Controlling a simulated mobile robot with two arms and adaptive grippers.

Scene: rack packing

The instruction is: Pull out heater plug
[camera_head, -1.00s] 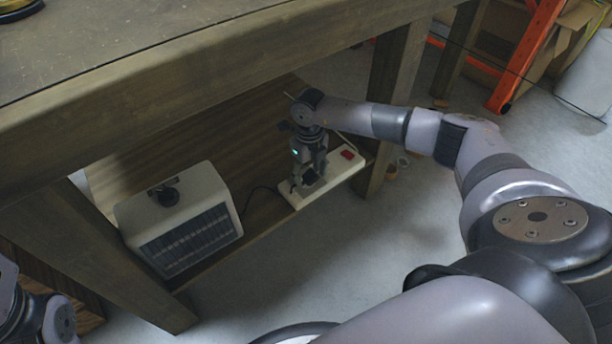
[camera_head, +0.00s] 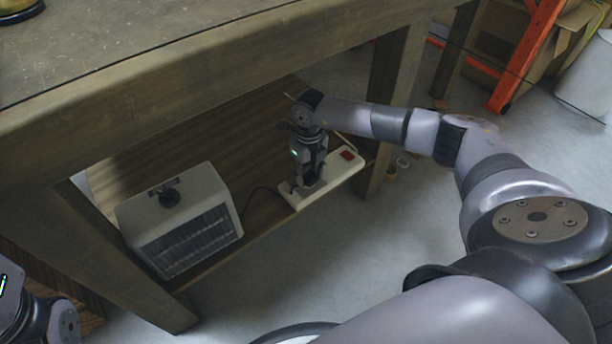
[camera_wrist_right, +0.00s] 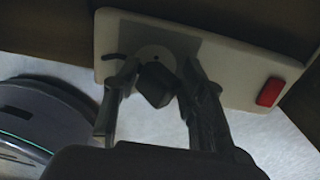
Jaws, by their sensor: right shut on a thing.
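The heater (camera_head: 188,240), a cream box with a dark grille, stands on the wooden shelf under the bench. Its black cord (camera_head: 262,190) runs to a white power strip (camera_head: 342,172) with a red switch. The strip also shows in the right wrist view (camera_wrist_right: 225,62). The dark plug (camera_wrist_right: 154,86) sits at a round socket on the strip. My right gripper (camera_head: 311,187) points down at the strip and is shut on the plug; its fingers (camera_wrist_right: 156,80) stand either side of it. Only part of my left arm shows at the lower left; its fingers are out of sight.
The bench top (camera_head: 250,70) overhangs the shelf (camera_head: 250,150), and a bench leg (camera_head: 392,95) stands just right of the strip. An orange ladder (camera_head: 525,55) and a cardboard box (camera_head: 570,40) are at the back right. The floor in front is clear.

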